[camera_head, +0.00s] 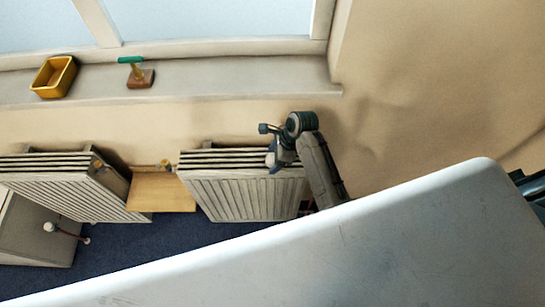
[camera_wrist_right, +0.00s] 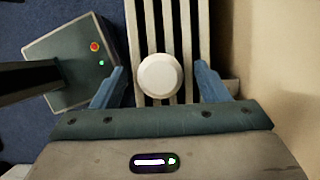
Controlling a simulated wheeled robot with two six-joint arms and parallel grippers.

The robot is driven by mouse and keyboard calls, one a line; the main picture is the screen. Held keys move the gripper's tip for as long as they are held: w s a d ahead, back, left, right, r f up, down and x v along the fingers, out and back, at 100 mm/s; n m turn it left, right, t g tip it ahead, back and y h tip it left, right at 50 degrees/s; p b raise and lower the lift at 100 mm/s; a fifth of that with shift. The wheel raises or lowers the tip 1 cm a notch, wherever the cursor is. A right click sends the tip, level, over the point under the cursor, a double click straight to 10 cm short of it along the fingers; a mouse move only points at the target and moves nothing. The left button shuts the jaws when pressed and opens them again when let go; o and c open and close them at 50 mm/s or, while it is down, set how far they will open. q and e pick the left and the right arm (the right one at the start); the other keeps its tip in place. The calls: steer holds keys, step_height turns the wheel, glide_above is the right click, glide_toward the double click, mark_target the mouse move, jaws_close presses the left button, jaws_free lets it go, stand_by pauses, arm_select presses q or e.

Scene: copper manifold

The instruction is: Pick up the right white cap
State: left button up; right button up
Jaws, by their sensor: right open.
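The white cap (camera_wrist_right: 160,75) is a round disc in the right wrist view, against the pale slats of a radiator (camera_wrist_right: 193,30). My right gripper (camera_wrist_right: 158,78) is open, with one blue finger on each side of the cap. Gaps show between both fingers and the cap, and neither finger touches it. I cannot tell whether the fingertips are level with it. In the head view my right gripper (camera_head: 274,162) is at the top right end of the right radiator (camera_head: 245,198); the cap cannot be made out there. My left gripper is not in view.
The wall (camera_wrist_right: 275,60) is close beside the right finger. A second radiator (camera_head: 75,190) and a wooden board (camera_head: 160,193) are to the left. The window sill (camera_head: 220,80) above holds a yellow box (camera_head: 45,90) and a green-handled tool (camera_head: 132,60).

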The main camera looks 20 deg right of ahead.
steer(key=c, duration=1.1)
steer(key=shift+o, duration=0.2)
